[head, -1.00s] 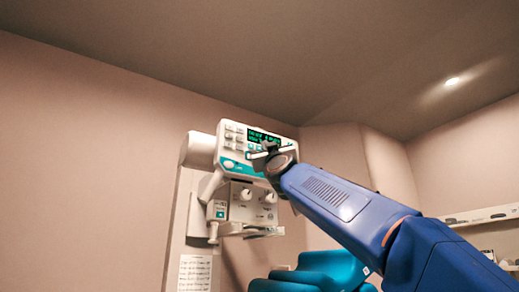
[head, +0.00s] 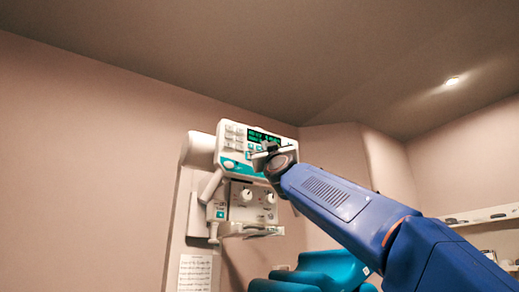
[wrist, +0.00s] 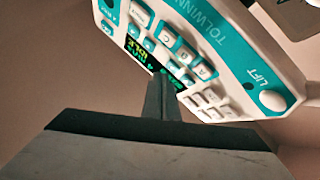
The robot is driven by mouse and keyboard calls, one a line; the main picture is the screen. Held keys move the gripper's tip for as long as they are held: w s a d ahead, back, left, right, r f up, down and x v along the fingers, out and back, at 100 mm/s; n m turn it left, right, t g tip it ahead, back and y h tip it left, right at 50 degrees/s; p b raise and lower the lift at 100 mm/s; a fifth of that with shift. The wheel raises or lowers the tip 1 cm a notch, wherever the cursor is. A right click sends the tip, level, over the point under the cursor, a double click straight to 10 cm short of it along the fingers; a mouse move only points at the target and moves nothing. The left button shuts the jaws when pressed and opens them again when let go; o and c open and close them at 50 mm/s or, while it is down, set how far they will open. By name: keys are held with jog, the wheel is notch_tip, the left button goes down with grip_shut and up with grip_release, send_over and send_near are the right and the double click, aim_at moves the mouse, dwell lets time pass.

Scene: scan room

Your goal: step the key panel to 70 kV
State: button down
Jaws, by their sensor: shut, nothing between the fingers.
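The key panel (head: 230,142) is a white and teal unit on the wall, with a dark display (head: 264,137) showing green text. In the wrist view the panel (wrist: 235,50) appears turned on its side, with white keys, a round button by the word LIFT, and the display (wrist: 137,52) partly readable as "IDLE". The kV reading cannot be made out. My gripper (head: 262,150) is in front of the panel's keys below the display. In the wrist view its closed fingers (wrist: 160,78) reach the display's edge and hide part of it. Whether they touch a key cannot be told.
A lower box with two knobs (head: 257,197) hangs under the panel, with a small tray (head: 250,230) beneath. A printed sheet (head: 195,272) is on the wall column. A teal chair (head: 325,268) stands below my arm. A shelf (head: 485,215) is at the right.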

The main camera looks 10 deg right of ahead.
jog(key=shift+w+a, duration=0.25)
jog(key=shift+w, duration=0.5)
dwell(1.5)
jog(key=shift+s, duration=0.1)
jog(key=shift+s+d, duration=0.25)
jog(key=shift+s, duration=0.4)
jog(key=shift+s, duration=0.1)
jog(key=shift+s+d, duration=0.25)
jog(key=shift+s, duration=0.5)
jog(key=shift+s+d, duration=0.3)
jog(key=shift+s, duration=0.5)
jog(key=shift+s+d, duration=0.25)
jog(key=shift+s, duration=0.5)
dwell(1.1)
jog(key=s, duration=0.1)
jog(key=s+d, duration=0.1)
jog(key=s, duration=0.1)
jog(key=shift+s, duration=0.3)
